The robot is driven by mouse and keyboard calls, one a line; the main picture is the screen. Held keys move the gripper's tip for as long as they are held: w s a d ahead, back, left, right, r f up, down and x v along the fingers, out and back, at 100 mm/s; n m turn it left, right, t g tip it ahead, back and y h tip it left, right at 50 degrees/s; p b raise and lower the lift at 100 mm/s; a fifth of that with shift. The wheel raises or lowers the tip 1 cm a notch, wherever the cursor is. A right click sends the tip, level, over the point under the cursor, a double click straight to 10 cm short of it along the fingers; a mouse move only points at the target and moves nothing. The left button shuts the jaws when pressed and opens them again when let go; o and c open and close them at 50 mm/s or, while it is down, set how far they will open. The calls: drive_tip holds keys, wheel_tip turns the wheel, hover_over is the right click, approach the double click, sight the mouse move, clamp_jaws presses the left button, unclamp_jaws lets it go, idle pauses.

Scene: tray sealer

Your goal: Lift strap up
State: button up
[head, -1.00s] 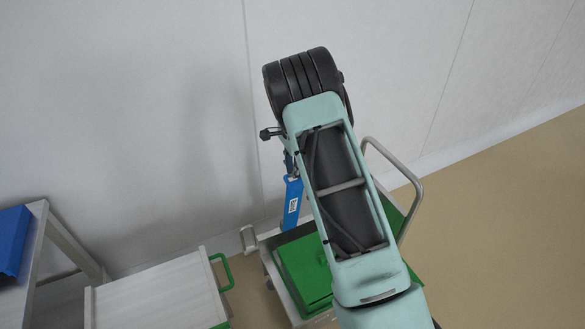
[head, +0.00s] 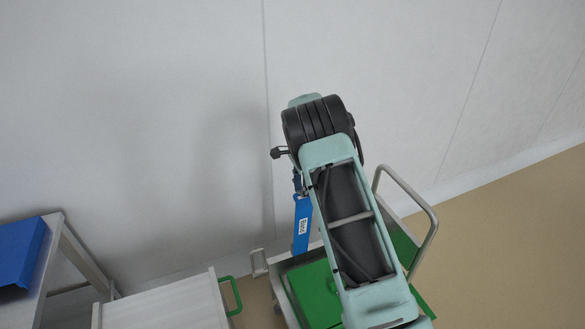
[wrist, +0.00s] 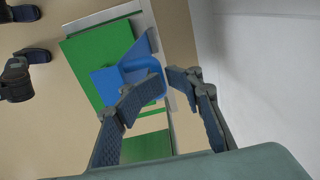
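A bright blue piece with a white label, which I take for the strap (head: 302,222), extends downward from my gripper in the head view. In the wrist view the blue piece (wrist: 140,68) shows a bent, scoop-like form over green. My gripper (wrist: 166,82) has its two fingertips close together with the blue piece's edge between them; it looks shut on it, though the left finger hides part of the contact. In the head view my arm hides most of the gripper. I cannot tell whether the blue piece's lower end touches anything.
A metal cart with a green lid (head: 309,292) and a tubular handle (head: 428,222) stands below my arm. A blue object (head: 20,252) lies on a table at far left. A white wall (head: 160,120) stands behind.

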drive_tip(key=w+a+r+p, duration=0.2)
drive_tip(key=w+r, duration=0.1)
drive_tip(key=w, duration=0.4)
drive_tip(key=shift+w+r+p, duration=0.15)
drive_tip(key=shift+p, duration=0.25)
idle(0.3)
drive_tip(key=shift+a, duration=0.1)
idle(0.5)
wheel_tip(320, 180, up, 8)
drive_tip(key=shift+s+f, duration=0.2)
drive_tip(key=shift+f, duration=0.05)
